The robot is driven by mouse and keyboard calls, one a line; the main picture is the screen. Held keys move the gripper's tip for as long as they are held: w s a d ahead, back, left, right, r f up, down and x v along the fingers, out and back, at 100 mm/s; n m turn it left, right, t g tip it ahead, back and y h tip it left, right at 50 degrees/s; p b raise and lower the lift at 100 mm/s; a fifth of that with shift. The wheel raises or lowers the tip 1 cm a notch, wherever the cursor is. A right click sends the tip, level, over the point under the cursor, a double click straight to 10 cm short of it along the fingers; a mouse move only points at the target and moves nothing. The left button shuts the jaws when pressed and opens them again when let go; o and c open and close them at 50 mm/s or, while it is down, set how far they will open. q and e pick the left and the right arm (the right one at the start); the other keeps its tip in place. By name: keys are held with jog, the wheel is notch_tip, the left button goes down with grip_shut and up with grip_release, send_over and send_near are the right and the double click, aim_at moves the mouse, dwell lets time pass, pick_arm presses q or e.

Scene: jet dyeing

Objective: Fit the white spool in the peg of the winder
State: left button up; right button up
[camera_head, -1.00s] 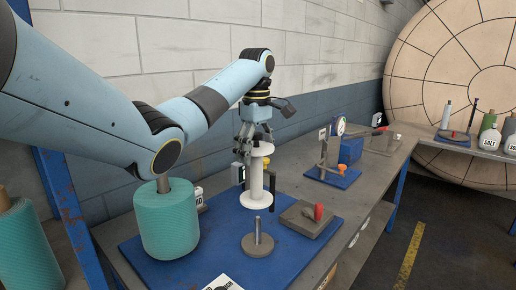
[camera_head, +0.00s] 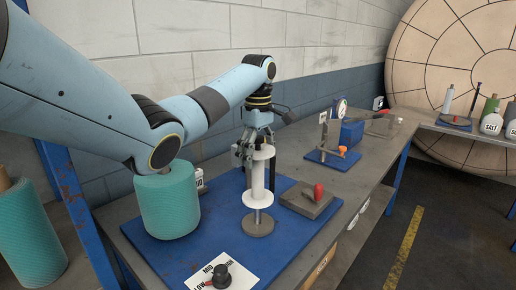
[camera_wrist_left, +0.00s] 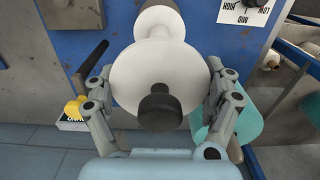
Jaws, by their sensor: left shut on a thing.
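The white spool (camera_head: 257,175) is upright in my left gripper (camera_head: 259,158), and it also shows in the left wrist view (camera_wrist_left: 125,72). The fingers are closed on it from both sides near its upper flange. The spool's lower flange is over the grey peg (camera_head: 258,217) of the winder, which stands on a round grey base (camera_head: 258,231). Only the lower peg shows; its tip is hidden by the spool. A gap shows between flange and base. I cannot tell how far the peg is inside the spool. My right gripper is out of view.
A teal yarn cone (camera_head: 169,205) stands left of the peg, under my left arm. A grey block with a red lever (camera_head: 319,191) is close right. A black dial (camera_head: 221,273) on a white card is in front. A blue-based device (camera_head: 333,160) stands farther back.

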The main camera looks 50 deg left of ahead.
aim_at(258, 137)
pick_arm(q)
jog(key=shift+f+b, duration=1.05)
jog(key=shift+f, duration=3.15)
jog(key=o, duration=1.4)
notch_tip(258, 137, up, 12)
jog(key=shift+f, duration=0.1)
